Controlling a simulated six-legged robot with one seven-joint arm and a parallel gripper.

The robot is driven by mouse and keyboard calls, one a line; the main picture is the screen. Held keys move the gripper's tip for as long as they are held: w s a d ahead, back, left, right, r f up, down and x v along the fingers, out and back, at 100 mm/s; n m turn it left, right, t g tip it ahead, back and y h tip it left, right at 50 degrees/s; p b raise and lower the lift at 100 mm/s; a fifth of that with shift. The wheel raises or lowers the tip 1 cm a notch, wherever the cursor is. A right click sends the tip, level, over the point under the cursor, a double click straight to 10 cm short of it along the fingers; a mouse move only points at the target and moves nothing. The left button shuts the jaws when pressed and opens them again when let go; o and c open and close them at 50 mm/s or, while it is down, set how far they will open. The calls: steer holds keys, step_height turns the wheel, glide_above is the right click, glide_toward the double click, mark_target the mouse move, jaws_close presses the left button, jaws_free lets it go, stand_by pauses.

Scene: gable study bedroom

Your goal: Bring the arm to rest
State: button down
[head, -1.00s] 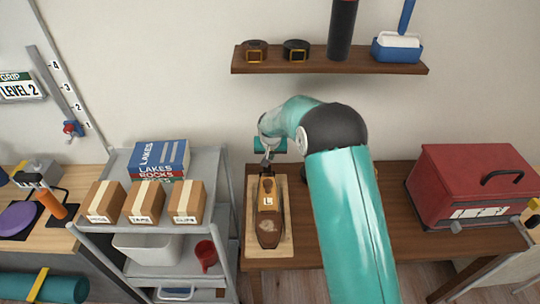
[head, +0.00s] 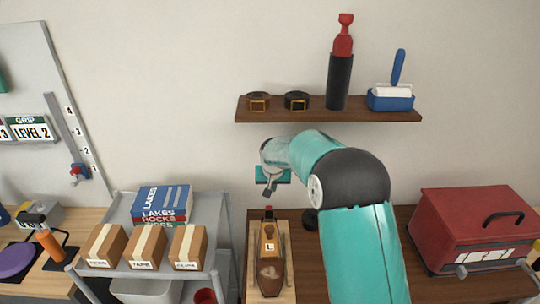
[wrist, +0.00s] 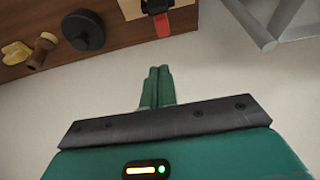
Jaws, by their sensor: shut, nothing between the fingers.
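My gripper (head: 268,192) hangs from my teal arm in front of the wall, above the back edge of the brown table. A visible gap separates it from the long wooden piece marked "L" (head: 269,258) on the pale board (head: 284,285). In the wrist view my gripper (wrist: 157,78) shows its green fingers together, with nothing between them. The red end of a dark piece (wrist: 162,24) shows beyond the fingers at the top of that view.
A grey cart (head: 213,210) with boxes stands left of the brown table (head: 308,270). A red toolbox (head: 470,235) is at right. A black round thing (wrist: 84,29) lies on the table.

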steer(key=s+d+r, duration=0.4)
steer(key=s+r, duration=0.5)
steer(key=s+d+r, duration=0.4)
steer(key=s+r, duration=0.4)
steer(key=r, duration=0.1)
steer(key=s+d, duration=0.2)
steer(key=s, duration=1)
steer(key=s+d+r+t, duration=0.1)
steer(key=s+d, duration=0.2)
steer(key=s, duration=1)
steer(key=shift+d+r, duration=0.15)
steer(key=shift+r, duration=0.05)
